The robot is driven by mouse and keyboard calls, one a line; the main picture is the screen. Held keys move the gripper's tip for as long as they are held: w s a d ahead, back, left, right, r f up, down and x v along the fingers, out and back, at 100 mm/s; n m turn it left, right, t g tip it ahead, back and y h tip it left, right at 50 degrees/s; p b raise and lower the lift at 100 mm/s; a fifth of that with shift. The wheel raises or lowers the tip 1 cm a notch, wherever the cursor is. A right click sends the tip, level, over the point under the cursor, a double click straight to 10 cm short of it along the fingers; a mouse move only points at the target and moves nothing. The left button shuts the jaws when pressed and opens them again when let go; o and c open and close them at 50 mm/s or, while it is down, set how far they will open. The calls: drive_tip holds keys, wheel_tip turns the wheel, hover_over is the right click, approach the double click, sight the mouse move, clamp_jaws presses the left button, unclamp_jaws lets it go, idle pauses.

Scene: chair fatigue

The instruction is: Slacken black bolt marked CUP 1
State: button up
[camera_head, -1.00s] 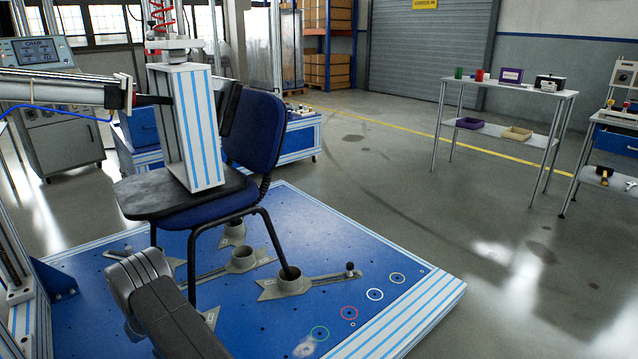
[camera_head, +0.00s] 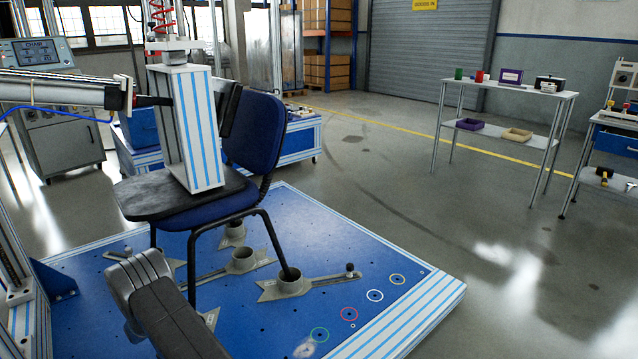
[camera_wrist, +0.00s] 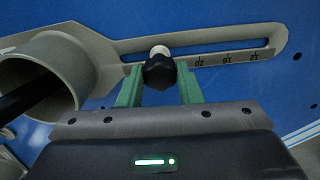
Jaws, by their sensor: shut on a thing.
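In the wrist view a black bolt knob (camera_wrist: 160,71) with a pale top sits at the slot of a grey slotted arm (camera_wrist: 225,48). The arm joins a round grey cup (camera_wrist: 45,75) with a dark chair leg in it. My gripper (camera_wrist: 160,84) has green fingers, one on each side of the knob, and is shut on it. Number marks show beside the slot; no CUP 1 label is readable. In the head view my arm hides the gripper and the bolt it holds. Another cup (camera_head: 290,284) there has its own black bolt (camera_head: 350,269).
A blue chair (camera_head: 255,135) stands with its legs on the blue platform (camera_head: 400,300), under a striped block (camera_head: 190,125) on its seat. More grey cups stand on the platform. Open floor lies to the right, before a shelf table (camera_head: 510,90).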

drive_tip(key=n, duration=0.4)
idle(0.3)
drive_tip(key=o, duration=1)
drive_tip(key=shift+m, duration=2)
